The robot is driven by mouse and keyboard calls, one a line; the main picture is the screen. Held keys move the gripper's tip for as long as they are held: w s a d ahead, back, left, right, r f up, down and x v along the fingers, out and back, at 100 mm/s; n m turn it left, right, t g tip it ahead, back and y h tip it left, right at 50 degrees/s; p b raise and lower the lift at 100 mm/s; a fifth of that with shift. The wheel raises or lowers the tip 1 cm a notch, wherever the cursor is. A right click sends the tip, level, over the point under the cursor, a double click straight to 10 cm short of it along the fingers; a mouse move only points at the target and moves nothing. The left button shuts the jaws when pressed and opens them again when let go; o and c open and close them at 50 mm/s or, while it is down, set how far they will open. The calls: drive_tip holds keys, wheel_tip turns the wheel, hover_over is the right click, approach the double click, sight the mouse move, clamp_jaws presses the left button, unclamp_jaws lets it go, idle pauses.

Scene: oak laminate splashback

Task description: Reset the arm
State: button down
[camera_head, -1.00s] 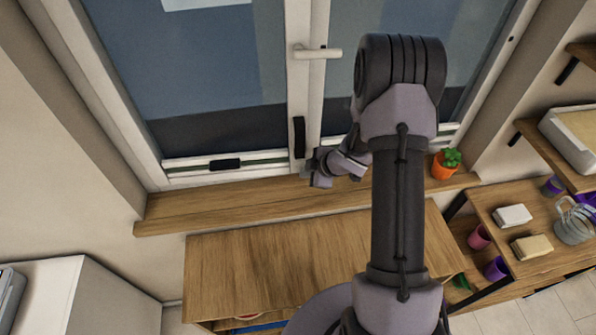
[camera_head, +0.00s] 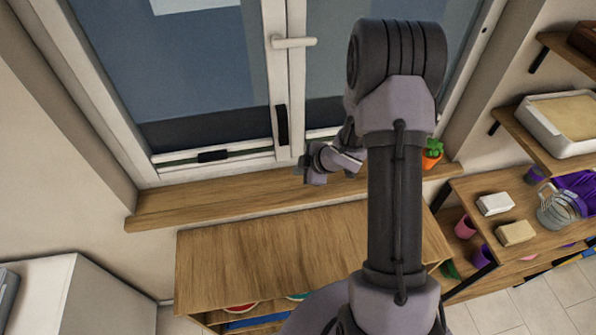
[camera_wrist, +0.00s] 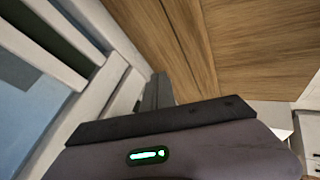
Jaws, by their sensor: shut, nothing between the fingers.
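My gripper (camera_head: 303,172) is in front of the white-framed glass door or window, just above the wooden sill (camera_head: 215,197). Its fingers are shut with nothing held. My dark and grey arm rises on the right half of the head view and bends down toward the gripper. In the wrist view my gripper (camera_wrist: 158,88) points along the boundary between the white frame (camera_wrist: 95,90) and wooden surfaces.
A wooden cabinet top (camera_head: 270,255) lies clear below the sill. A potted plant (camera_head: 432,153) stands at the sill's right end, close to my arm. Shelves at right hold a white tray (camera_head: 565,120), a white block (camera_head: 495,204) and a glass jug (camera_head: 558,210).

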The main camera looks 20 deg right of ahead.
drive_tip(key=s+d+r+m+h+b, duration=0.2)
drive_tip(key=r+m+h+b, duration=0.1)
drive_tip(key=r+m+b, duration=0.15)
drive_tip(key=s+d+r+m+h+b, duration=0.1)
drive_tip(key=d+r+m+h+b, duration=0.15)
drive_tip(key=r+b, duration=0.35)
drive_tip(key=s+a+f+m+g+y+b, duration=0.1)
drive_tip(key=s+a+m+y+b, duration=0.3)
drive_tip(key=s+a+m+b, duration=0.5)
drive_tip(key=s+a+m, duration=0.1)
drive_tip(key=s+a, duration=0.8)
drive_tip(key=s, duration=0.3)
drive_tip(key=shift+s+a+m+y+b, duration=0.3)
drive_tip(key=shift+m+y+b, duration=0.05)
drive_tip(key=shift+m+b, duration=0.05)
